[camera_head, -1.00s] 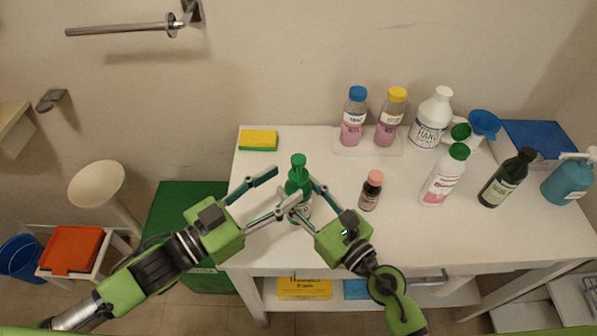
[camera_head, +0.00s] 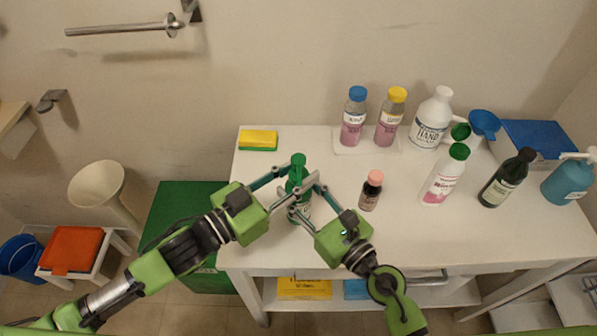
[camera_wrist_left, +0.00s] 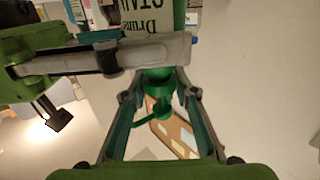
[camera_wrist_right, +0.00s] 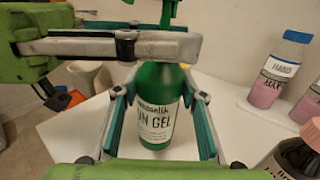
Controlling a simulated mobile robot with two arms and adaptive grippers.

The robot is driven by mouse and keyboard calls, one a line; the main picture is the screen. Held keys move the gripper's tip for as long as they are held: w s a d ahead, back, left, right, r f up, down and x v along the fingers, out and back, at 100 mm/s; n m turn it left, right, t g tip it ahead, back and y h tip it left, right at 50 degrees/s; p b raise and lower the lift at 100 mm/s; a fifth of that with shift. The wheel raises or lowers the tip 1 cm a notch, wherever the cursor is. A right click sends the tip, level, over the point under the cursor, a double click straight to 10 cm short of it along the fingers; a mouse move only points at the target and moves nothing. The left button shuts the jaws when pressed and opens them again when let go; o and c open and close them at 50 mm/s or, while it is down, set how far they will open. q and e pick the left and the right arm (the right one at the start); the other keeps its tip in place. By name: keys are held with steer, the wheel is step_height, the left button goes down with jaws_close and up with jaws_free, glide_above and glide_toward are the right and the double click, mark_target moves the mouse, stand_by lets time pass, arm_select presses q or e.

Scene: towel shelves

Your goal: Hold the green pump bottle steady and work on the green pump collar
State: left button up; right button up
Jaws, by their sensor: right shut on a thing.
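The green pump bottle (camera_head: 305,211) stands upright near the table's front left, its pump head (camera_head: 298,160) on top. My right gripper (camera_head: 306,199) is shut on the bottle's body; the right wrist view shows the labelled bottle (camera_wrist_right: 156,110) between its fingers. My left gripper (camera_head: 297,177) is higher, at the neck. In the left wrist view its open fingers stand on either side of the green pump collar (camera_wrist_left: 157,78) and pump, with gaps visible. A finger linkage of the other gripper crosses the upper part of each wrist view and hides part of the bottle.
A small brown bottle with a pink cap (camera_head: 371,190) stands just right of my right gripper. A yellow-green sponge (camera_head: 258,140) lies at the back left. Several other bottles stand at the back and right. The table's front edge is close below the arms.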

arm_select(q)
steer(key=shift+d+m+g+h, duration=0.15)
steer(key=shift+m+g+h, duration=0.25)
steer(key=shift+g, duration=0.4)
steer(key=m+g+h, duration=0.2)
steer(key=m+g, duration=0.1)
steer(key=g, duration=0.1)
steer(key=shift+r, duration=0.1)
steer(key=shift+m+g+h, duration=0.7)
steer(key=shift+m+g, duration=1.1)
steer(key=shift+g, duration=0.7)
steer(key=o, duration=1.1)
